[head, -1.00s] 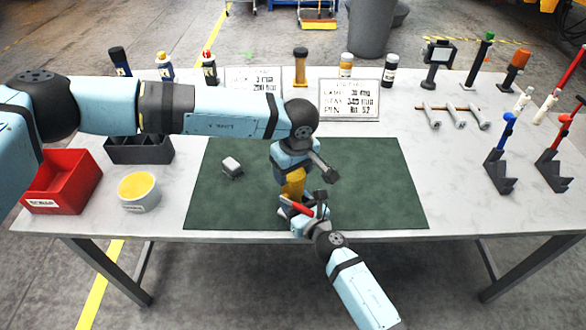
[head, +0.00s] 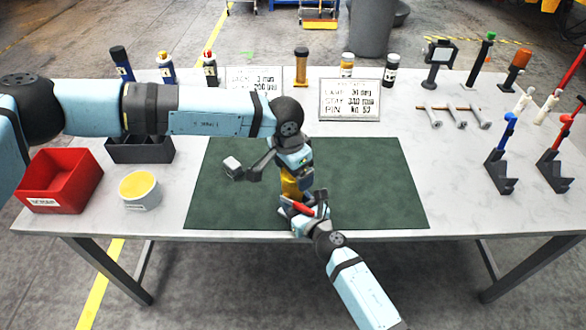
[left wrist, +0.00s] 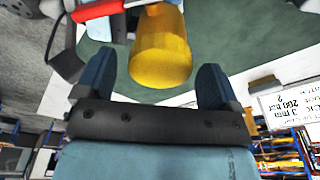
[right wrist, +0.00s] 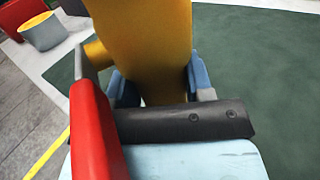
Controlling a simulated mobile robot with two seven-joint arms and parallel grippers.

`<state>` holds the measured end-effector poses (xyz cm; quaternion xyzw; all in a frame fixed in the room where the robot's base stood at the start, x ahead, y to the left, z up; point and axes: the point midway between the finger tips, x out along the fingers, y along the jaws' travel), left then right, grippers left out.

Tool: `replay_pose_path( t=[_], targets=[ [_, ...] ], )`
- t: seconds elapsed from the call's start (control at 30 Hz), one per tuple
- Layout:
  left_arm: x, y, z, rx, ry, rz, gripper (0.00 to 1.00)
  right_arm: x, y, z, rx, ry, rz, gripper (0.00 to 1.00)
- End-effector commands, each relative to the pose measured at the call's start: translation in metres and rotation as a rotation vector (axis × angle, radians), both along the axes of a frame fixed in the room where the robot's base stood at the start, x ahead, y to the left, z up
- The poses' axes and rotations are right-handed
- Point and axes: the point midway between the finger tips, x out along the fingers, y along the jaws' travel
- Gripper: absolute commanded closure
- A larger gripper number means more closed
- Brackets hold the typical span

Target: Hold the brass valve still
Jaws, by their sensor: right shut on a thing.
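My right gripper (right wrist: 157,88) is shut on the valve low down, near the mat's front edge. My left gripper (left wrist: 169,78) is above the valve, its fingers open and apart, with the valve's yellow end between them and clear space on both sides.
A red bin (head: 60,180), a dark bin (head: 140,150) and a yellow-topped tub (head: 139,190) stand left. Lettered boards (head: 349,100) and bottles line the back. Tools and stands (head: 501,170) stand right. The mat's right half is free.

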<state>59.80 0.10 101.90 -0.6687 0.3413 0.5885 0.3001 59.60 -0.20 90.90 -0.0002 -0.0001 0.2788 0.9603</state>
Motion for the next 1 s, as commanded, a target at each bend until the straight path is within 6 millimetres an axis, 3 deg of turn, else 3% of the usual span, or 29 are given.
replay_pose_path(
  t=[0.33, 0.7, 1.0],
  targets=[
    [0.000, 0.000, 0.004, 0.001, -0.001, 0.001, 0.12, 0.000, 0.000, -0.001, -0.002, 0.001, 0.000, 1.00],
    [0.000, 0.001, 0.044, 0.002, -0.001, 0.002, 0.12, 0.000, 0.000, -0.001, -0.002, 0.001, 0.000, 1.00],
    [0.000, 0.000, 0.044, 0.001, 0.001, 0.009, 0.16, 0.000, 0.000, -0.001, -0.002, 0.001, 0.000, 1.00]
  ],
)
